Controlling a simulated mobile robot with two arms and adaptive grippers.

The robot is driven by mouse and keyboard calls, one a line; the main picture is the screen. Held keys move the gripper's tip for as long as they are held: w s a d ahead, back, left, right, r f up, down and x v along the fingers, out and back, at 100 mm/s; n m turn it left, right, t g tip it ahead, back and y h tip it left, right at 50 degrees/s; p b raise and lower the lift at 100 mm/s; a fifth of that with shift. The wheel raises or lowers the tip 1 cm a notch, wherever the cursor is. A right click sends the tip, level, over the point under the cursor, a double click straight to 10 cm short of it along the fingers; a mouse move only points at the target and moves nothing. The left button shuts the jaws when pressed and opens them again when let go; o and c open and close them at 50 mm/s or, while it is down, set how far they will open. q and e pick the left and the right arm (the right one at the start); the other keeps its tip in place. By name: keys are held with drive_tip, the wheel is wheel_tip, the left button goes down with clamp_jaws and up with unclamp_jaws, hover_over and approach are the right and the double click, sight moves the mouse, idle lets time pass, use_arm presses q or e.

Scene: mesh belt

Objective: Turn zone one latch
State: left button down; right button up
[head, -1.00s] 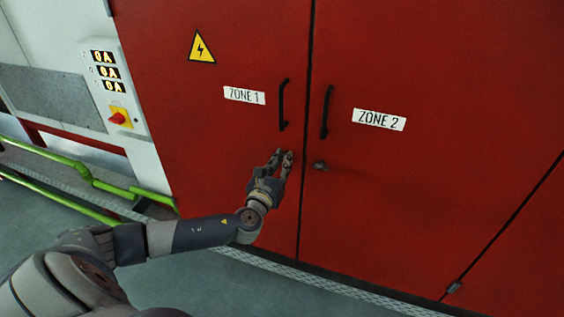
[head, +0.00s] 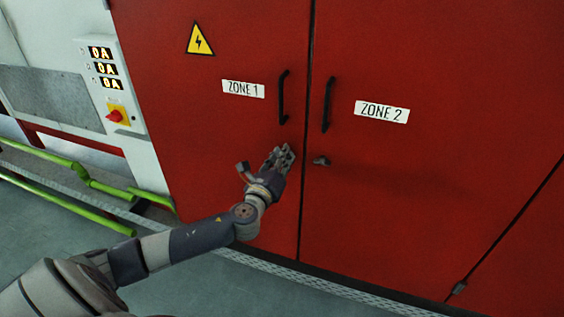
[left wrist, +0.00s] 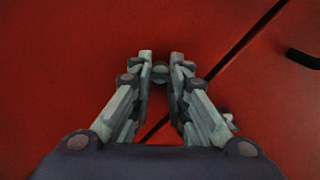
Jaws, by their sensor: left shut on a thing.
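The red ZONE 1 door (head: 215,130) stands shut, with its white label (head: 243,89) and a black vertical handle (head: 284,97). My left gripper (head: 284,150) is at this door, just below the handle and beside the seam. In the left wrist view my gripper (left wrist: 161,62) is shut on the small dark zone one latch (left wrist: 160,73), which shows between the fingertips. In the head view the fingers hide this latch, and its angle is hard to tell. My right gripper is in neither view.
The ZONE 2 door (head: 430,170) has its own handle (head: 327,105) and a small latch (head: 321,160) just right of my gripper. A panel with a red knob (head: 116,116) and green pipes (head: 75,172) are at the left.

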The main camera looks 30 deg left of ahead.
use_arm(q)
drive_tip(key=shift+n+b, duration=1.3)
drive_tip(key=shift+n, duration=4.3)
drive_tip(key=c, duration=1)
unclamp_jaws()
drive_tip(key=shift+o, duration=0.2)
